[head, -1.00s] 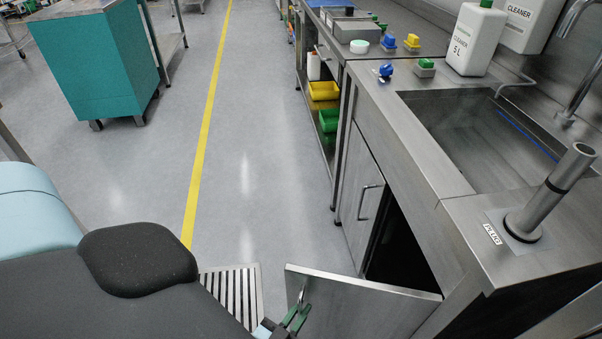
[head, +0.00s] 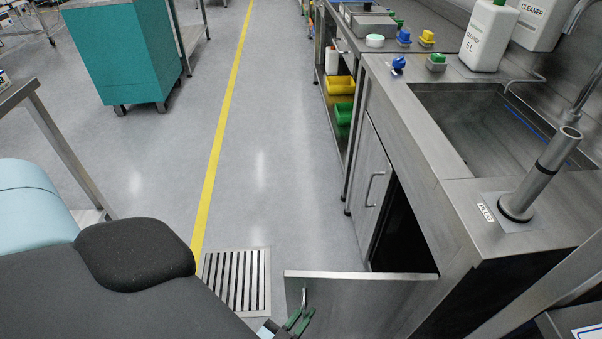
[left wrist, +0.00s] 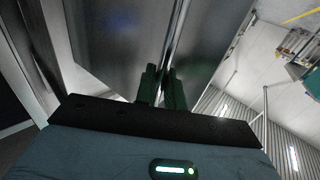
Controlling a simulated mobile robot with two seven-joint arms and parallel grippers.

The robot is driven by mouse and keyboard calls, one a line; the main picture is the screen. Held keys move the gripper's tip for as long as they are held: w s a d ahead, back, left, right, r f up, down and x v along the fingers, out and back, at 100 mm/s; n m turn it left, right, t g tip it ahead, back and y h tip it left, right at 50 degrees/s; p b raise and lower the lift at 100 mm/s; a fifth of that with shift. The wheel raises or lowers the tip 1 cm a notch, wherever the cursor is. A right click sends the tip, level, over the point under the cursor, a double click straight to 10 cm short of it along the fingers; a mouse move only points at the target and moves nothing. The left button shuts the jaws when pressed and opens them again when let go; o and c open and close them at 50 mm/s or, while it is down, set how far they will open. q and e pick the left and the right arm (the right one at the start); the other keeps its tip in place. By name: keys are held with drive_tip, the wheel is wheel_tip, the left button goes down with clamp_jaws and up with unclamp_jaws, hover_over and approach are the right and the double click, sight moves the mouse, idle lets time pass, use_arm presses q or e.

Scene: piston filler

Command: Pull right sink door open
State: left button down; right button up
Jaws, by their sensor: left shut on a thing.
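The right sink door (head: 365,300) is a steel panel that stands swung out from the sink cabinet, with the dark opening (head: 402,235) showing behind it. My left gripper (head: 300,318) is at the door's free edge, at its bar handle, near the bottom of the head view. In the left wrist view the green fingers (left wrist: 161,88) are closed together at the handle, with the steel panel beyond them. The left sink door (head: 371,185) is shut, with its own bar handle (head: 374,188). My right gripper is not in view.
The sink basin (head: 480,125) and a grey post (head: 540,175) are above the cabinet. A floor drain grate (head: 236,282) lies left of the open door. A teal cabinet (head: 120,55) stands far left. The floor along the yellow line (head: 222,125) is clear.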

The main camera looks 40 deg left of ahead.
use_arm(q)
drive_tip(key=shift+d, duration=0.2)
idle(0.3)
drive_tip(key=c, duration=1.6)
unclamp_jaws()
drive_tip(key=shift+s, duration=0.1)
drive_tip(key=shift+s+d, duration=0.15)
drive_tip(key=shift+s, duration=1.8)
drive_tip(key=shift+s+d, duration=0.15)
drive_tip(key=shift+s, duration=1.75)
